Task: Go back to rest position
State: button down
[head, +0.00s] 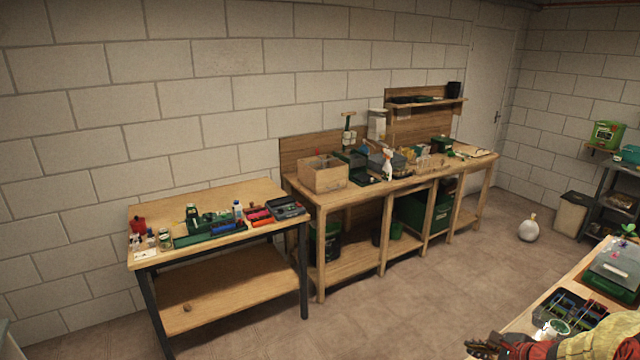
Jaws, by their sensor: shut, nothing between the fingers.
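My gripper (482,347) shows at the bottom right edge as a dark shape, with red and yellow parts of my arm beside it. It is shut and holds nothing. It is in front of the near wooden bench (520,318) at the right, and its lower part is cut off by the picture's edge. I cannot tell whether it touches the bench.
A black tray (590,312) with coloured tools, a white cup (556,329) and a lidded clear box (618,262) stand on the near bench, close to my arm. A small table (220,277) and a long workbench (330,203) line the wall. The floor between is open.

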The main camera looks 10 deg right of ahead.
jog(key=s+a+r+n+g, duration=0.3)
jog(key=s+a+n, duration=0.4)
jog(key=a+n, duration=0.15)
jog(key=s+a+r+n+g, duration=0.3)
jog(key=s+a+n, duration=0.4)
jog(key=a, duration=0.2)
jog(key=s+a+r+n+t, duration=0.1)
jog(key=s+a+r+n, duration=0.2)
jog(key=a+r+n, duration=0.1)
jog(key=s+a+r+n+t+h, duration=0.1)
jog(key=s+a+r+n, duration=0.1)
jog(key=a+r+n, duration=0.3)
notch_tip(320, 180, up, 2)
jog(key=shift+s+a+r+t, duration=0.3)
jog(key=shift+s+a, duration=0.1)
jog(key=shift+a, duration=0.5)
jog(key=shift+d, duration=0.1)
